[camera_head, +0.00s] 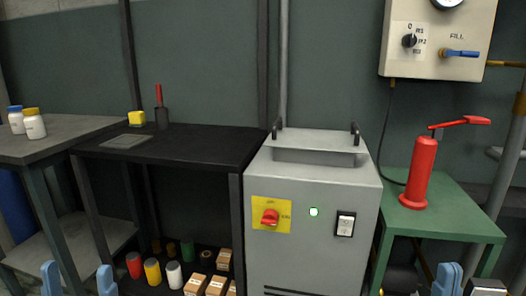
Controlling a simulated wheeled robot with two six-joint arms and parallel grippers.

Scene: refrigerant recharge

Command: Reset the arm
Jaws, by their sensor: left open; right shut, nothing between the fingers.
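My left gripper (78,280) is at the bottom left edge, its two blue fingertips apart with nothing between them. My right gripper (447,280) is at the bottom right edge, its blue fingertips close together and empty. Only the fingertips show; the rest of both arms is out of view. Both grippers are low in the picture, in front of the furniture, and neither is seen touching anything.
A grey machine (320,190) with a red knob (270,217) stands in the middle. A black table (200,145) is left of it. A green table (445,222) with a red hand pump (421,172) is right. A control panel (440,40) hangs above.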

